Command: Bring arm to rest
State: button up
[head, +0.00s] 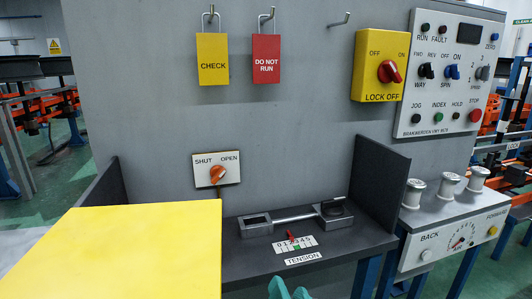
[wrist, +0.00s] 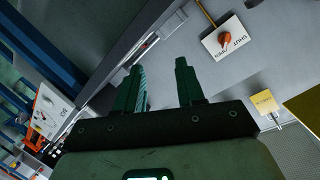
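My gripper (wrist: 159,66) is open in the wrist view, its two dark green fingers apart with nothing between them. In the head view only the green tips of my gripper (head: 288,290) show at the bottom edge, in front of the dark bench (head: 350,247). The rest of my arm is out of the head view. The SHUT/OPEN switch plate (head: 216,170) with its orange knob is on the grey wall. It also shows, turned over, in the wrist view (wrist: 231,30), beyond the fingers.
A yellow slab (head: 120,250) fills the lower left. A fixture with a bar (head: 296,217) and a TENSION scale (head: 295,244) lie on the bench beside an upright dark panel (head: 380,180). Several white spools (head: 447,184) stand at right. Tags, a LOCK OFF box (head: 380,65) and a control panel (head: 450,72) are above.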

jog(key=s+d+f+n+g+h, duration=0.1)
jog(key=s+d+f+g+h, duration=0.15)
jog(key=d+f, duration=0.6)
jog(key=s+d+f+n+g+h, duration=0.1)
jog(key=s+d+f+g, duration=0.3)
jog(key=d+f, duration=0.45)
jog(key=s+d+f+n+g, duration=0.1)
jog(key=s+d+f+g, duration=0.2)
jog(key=s+f, duration=0.5)
jog(key=s+d+f+n+g, duration=0.1)
jog(key=s+d+f+g, duration=0.4)
jog(key=s, duration=0.5)
notch_tip(320, 180, up, 20)
jog(key=s+a+p, duration=0.1)
jog(key=p, duration=2)
jog(key=shift+s+a+f+y, duration=0.2)
jog(key=shift+s+a+y, duration=0.05)
jog(key=shift+y, duration=0.1)
